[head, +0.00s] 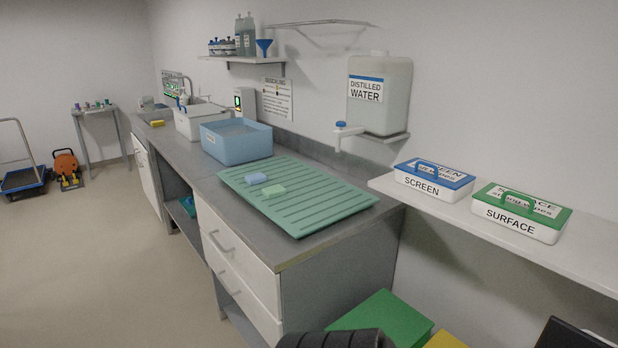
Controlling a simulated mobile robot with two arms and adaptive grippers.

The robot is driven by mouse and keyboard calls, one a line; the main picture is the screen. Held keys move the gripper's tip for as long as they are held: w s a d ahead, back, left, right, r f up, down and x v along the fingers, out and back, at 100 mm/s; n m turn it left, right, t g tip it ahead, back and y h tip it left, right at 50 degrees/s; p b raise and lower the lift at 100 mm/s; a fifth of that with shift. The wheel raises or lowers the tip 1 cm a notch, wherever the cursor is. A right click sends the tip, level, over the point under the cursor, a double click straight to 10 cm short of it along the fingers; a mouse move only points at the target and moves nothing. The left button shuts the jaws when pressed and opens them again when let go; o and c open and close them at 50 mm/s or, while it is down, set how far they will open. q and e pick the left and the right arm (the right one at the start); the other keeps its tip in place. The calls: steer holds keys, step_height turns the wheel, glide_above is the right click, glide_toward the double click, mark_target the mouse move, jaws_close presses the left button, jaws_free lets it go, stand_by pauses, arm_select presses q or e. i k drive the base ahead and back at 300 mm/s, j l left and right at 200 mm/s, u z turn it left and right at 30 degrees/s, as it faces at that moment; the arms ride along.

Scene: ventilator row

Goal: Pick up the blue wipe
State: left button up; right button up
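Neither of my grippers can be made out in the head view. A dark ribbed shape at the bottom edge is cut off, and I cannot tell what it is.
A blue basin (237,141) stands behind the mat on the grey counter (178,150). A shelf (570,250) at right holds the SCREEN box (433,180) and the SURFACE box (521,212). A distilled water tank (380,105) hangs above. Open floor (100,270) lies left.

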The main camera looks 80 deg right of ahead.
mark_target(252, 179)
steer(key=z, duration=2.15)
steer(key=i, duration=0.1)
steer(key=j+z, duration=0.05)
